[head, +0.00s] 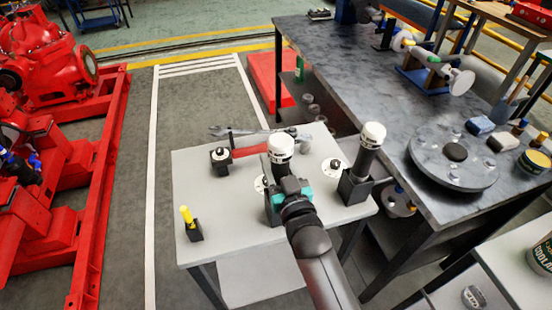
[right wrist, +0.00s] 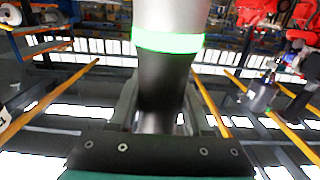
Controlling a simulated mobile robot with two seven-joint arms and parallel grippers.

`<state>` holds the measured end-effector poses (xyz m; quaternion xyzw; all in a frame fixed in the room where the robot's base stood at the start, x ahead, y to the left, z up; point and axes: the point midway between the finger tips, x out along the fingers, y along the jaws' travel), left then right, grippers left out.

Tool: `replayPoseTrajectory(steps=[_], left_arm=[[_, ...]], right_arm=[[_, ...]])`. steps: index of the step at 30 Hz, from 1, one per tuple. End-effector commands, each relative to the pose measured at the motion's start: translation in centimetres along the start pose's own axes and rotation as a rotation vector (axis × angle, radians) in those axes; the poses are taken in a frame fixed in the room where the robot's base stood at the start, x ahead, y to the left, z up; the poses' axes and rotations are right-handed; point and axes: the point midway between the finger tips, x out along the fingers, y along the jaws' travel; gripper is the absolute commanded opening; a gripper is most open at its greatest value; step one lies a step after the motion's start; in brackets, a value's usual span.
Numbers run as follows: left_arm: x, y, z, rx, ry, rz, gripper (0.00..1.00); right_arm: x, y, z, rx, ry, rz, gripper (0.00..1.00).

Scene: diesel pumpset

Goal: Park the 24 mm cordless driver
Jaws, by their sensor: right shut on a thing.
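A cordless driver with a white cap (head: 281,147) stands upright at the middle of the small grey table (head: 240,255). My right gripper (head: 284,187) is shut on its dark body. In the right wrist view the driver (right wrist: 166,85) shows a dark grip, a lit green ring and a pale upper part between my fingers. Its lower end is hidden by my gripper, so I cannot tell whether it sits in a holder. A second similar driver (head: 372,137) stands in a black holder (head: 354,187) to the right. No size marking is readable. My left gripper is not in view.
A yellow-handled tool (head: 187,215) stands in a small holder at the front left. A black block (head: 221,160), a red-handled tool (head: 250,150) and a wrench (head: 232,131) lie toward the back. The dark workbench (head: 350,75) borders the right.

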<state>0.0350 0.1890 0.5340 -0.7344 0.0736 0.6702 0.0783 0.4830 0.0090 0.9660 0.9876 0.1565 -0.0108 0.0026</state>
Motion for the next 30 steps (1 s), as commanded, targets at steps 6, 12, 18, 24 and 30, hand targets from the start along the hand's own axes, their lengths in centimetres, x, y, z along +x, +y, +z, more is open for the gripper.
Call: replayPoseTrajectory(steps=[6, 12, 18, 24, 30], left_arm=[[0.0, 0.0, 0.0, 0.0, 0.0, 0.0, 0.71], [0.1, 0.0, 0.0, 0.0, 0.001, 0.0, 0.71], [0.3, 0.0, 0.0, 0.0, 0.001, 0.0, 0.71], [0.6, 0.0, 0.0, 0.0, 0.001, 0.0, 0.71], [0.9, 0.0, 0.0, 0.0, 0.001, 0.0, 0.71]], right_arm=[[0.1, 0.0, -0.3, 0.0, 0.009, 0.0, 0.0], [0.1, 0.0, -0.3, 0.0, 0.009, 0.0, 0.0], [0.1, 0.0, 0.1, 0.0, 0.009, 0.0, 0.0], [0.1, 0.0, 0.4, 0.0, 0.009, 0.0, 0.0], [0.1, 0.0, 0.8, 0.0, 0.01, 0.0, 0.0]])
